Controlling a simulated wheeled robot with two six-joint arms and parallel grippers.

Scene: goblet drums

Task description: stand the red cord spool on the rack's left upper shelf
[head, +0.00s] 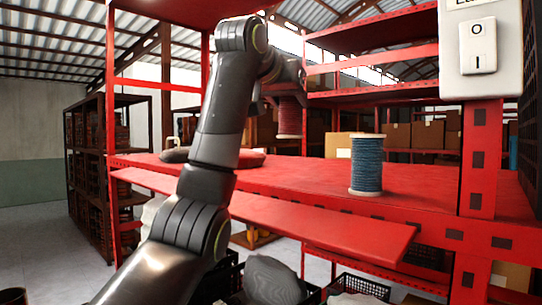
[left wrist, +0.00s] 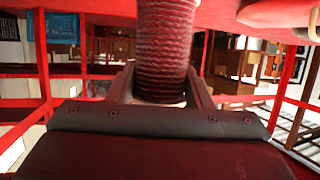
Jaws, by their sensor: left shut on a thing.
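The red cord spool (head: 289,117) hangs upright below my left gripper (head: 287,92) in the head view, above the red rack's broad shelf (head: 310,180). In the left wrist view the ribbed red spool (left wrist: 165,45) stands between the two fingers, which are shut on it. Its far end is cut off by the picture's top edge. In the head view its lower end appears clear of the shelf surface. My right gripper is not in view.
A blue cord spool (head: 366,165) stands upright on the broad shelf, right of the red one. A dark rounded thing (head: 176,155) lies on the shelf behind my arm. A white switch box (head: 480,48) is on the right post. Cardboard boxes (head: 398,136) stand behind.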

